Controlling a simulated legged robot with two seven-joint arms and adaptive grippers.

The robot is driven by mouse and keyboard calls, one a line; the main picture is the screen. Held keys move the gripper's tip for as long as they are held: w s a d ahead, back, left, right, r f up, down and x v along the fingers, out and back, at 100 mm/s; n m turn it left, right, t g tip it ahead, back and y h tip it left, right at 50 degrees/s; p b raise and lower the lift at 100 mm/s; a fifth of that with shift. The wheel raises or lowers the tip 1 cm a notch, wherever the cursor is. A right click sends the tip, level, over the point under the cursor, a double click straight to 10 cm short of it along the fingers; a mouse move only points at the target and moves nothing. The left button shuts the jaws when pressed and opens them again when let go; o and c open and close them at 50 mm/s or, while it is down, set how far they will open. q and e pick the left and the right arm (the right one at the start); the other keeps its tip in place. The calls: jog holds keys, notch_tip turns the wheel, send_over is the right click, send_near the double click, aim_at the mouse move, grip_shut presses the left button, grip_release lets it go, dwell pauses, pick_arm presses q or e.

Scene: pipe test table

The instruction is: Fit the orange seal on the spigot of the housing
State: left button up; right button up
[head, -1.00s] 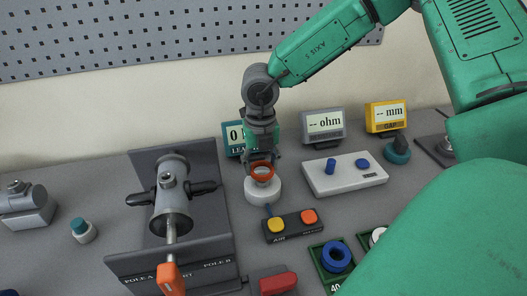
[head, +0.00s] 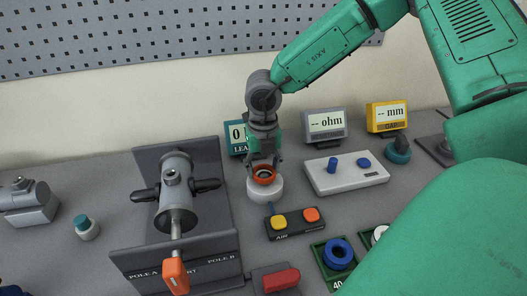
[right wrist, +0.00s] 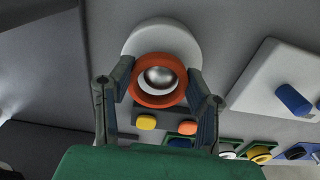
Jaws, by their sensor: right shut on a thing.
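The orange seal (head: 264,174) is a ring, held by my right gripper (head: 264,165) just over or on a white round body (head: 267,192). In the right wrist view the seal (right wrist: 158,80) lies between the two fingers of the gripper (right wrist: 160,83). A shiny round metal part (right wrist: 160,78) shows through the ring's opening, with the white body (right wrist: 163,38) behind. I cannot tell whether the ring is around the metal part or above it, nor whether this is the housing's spigot. A grey cylindrical body (head: 174,190) sits in a dark fixture at left. My left gripper is out of view.
An AIR box (head: 293,224) with yellow and orange buttons lies in front of the white body. A white box with blue knobs (head: 345,175) is at right. The dark fixture wall (head: 215,165) rises to the left.

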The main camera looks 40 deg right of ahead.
jog(key=shift+d+f, duration=0.35)
jog(key=shift+f, duration=0.05)
jog(key=shift+d+f, duration=0.1)
jog(key=shift+d, duration=0.3)
jog(key=shift+c, duration=0.7)
jog(key=shift+a, duration=0.35)
jog(key=shift+d, duration=0.2)
jog(key=shift+a+f, duration=0.1)
jog(key=shift+f, duration=0.45)
jog(key=o, duration=1.1)
